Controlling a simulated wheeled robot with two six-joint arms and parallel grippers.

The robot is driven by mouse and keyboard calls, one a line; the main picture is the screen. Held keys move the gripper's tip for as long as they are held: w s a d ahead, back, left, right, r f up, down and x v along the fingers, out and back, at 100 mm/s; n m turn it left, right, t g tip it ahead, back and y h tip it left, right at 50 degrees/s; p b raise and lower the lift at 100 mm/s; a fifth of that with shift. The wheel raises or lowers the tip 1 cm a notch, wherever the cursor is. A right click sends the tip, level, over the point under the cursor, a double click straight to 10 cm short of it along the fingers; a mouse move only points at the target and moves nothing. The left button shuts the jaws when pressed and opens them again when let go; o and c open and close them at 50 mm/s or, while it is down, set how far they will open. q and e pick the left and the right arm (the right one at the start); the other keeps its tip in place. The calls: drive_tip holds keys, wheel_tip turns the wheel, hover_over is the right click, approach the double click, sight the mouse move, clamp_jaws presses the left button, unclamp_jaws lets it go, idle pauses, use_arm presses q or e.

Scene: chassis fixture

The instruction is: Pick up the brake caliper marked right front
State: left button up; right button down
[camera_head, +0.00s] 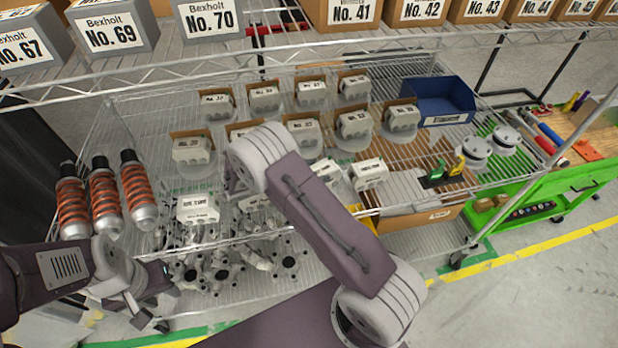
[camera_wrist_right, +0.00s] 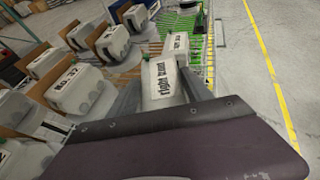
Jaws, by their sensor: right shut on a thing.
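In the right wrist view, a pale grey brake caliper (camera_wrist_right: 160,88) with a white label reading what looks like "right front" sits between the fingers of my right gripper (camera_wrist_right: 165,82). The gripper is shut on it; I cannot tell whether it is clear of the shelf. A second labelled caliper (camera_wrist_right: 178,43) stands just beyond it. In the head view my right forearm hides the right gripper; a labelled caliper (camera_head: 368,173) shows to the right of the forearm. My left gripper (camera_head: 151,322) is open and empty at the lower left, near metal hub parts.
Numbered calipers (camera_head: 312,92) in cardboard holders fill the wire shelf. Orange coil springs (camera_head: 106,195) stand at the left, and hub parts (camera_head: 225,265) lie below. A blue bin (camera_head: 440,100), round discs (camera_head: 475,150) and a green cart (camera_head: 545,205) are at the right.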

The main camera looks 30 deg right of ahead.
drive_tip(key=s+d+r+b, duration=0.2)
drive_tip(key=s+d+r, duration=0.3)
drive_tip(key=d, duration=0.3)
drive_tip(key=shift+s+d+r, duration=0.35)
drive_tip(key=shift+r, duration=0.3)
